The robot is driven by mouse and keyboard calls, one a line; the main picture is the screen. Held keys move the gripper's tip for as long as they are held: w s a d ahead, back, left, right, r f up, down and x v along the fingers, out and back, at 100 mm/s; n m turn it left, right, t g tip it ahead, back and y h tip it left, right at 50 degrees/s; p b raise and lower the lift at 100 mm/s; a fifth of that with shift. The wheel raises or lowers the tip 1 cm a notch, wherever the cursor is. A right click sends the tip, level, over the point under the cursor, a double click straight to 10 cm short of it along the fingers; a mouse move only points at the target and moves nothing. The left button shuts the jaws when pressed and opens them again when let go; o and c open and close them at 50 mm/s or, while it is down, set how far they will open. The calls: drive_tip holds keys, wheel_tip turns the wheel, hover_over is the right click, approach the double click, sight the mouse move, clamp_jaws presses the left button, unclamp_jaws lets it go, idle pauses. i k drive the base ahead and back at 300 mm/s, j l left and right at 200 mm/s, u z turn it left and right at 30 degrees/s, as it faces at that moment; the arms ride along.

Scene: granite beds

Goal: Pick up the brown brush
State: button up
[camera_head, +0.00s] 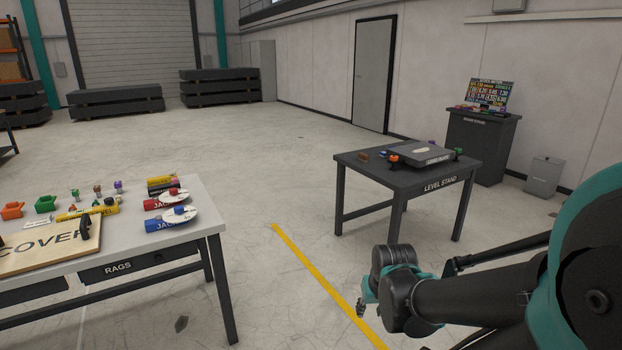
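I cannot make out a brown brush for certain. A small brown block-like thing (364,156) lies at the left back edge of the dark table marked LEVEL STAND (350,172); it is too small to tell whether it is the brush. My gripper (361,308) hangs over the floor in front of that table, near the yellow line, apart from both tables. Its fingers are small and partly hidden by the wrist, so their opening does not show clearly. I see nothing held in it.
A dark plate (430,150) and small coloured parts sit on the level stand. The light table (205,197) at left bears a wooden COVER board (50,250), coloured cylinders and bins. A dark cabinet (480,150) stands at back right. Floor between the tables is clear.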

sight(363, 157)
drive_tip(key=i, duration=2.1)
